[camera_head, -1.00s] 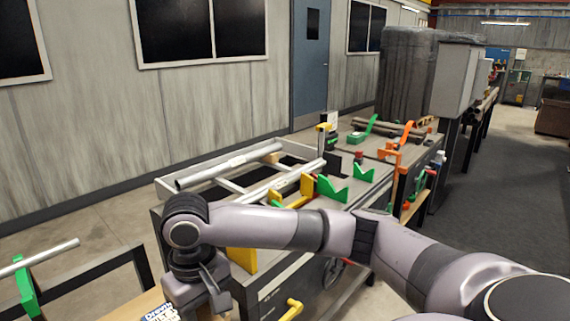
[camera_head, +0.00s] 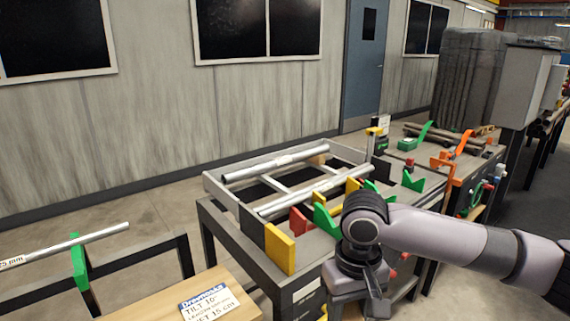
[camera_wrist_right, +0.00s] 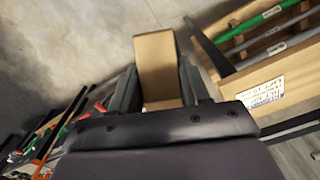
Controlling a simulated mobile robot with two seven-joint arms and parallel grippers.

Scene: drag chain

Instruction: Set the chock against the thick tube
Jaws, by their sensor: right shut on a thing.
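My right gripper (camera_wrist_right: 158,85) is shut on a tan wooden block, the chock (camera_wrist_right: 154,58), which sticks out beyond the fingers in the right wrist view. In the head view this gripper (camera_head: 372,290) hangs low in front of the bench, and I cannot make out the chock there. Two grey tubes lie on the bench frame, a far tube (camera_head: 270,162) and a near tube (camera_head: 300,194). I cannot tell for sure which is the thick one. A small tan block (camera_head: 318,160) sits beside the far tube's right end. My left gripper is not in view.
Yellow (camera_head: 279,248), red and green (camera_head: 327,219) blocks stand along the bench's near side. At lower left, a labelled tube (camera_head: 65,245) rests on a green support (camera_head: 79,265). A wooden box (camera_head: 140,302) bears a printed sign (camera_head: 208,302).

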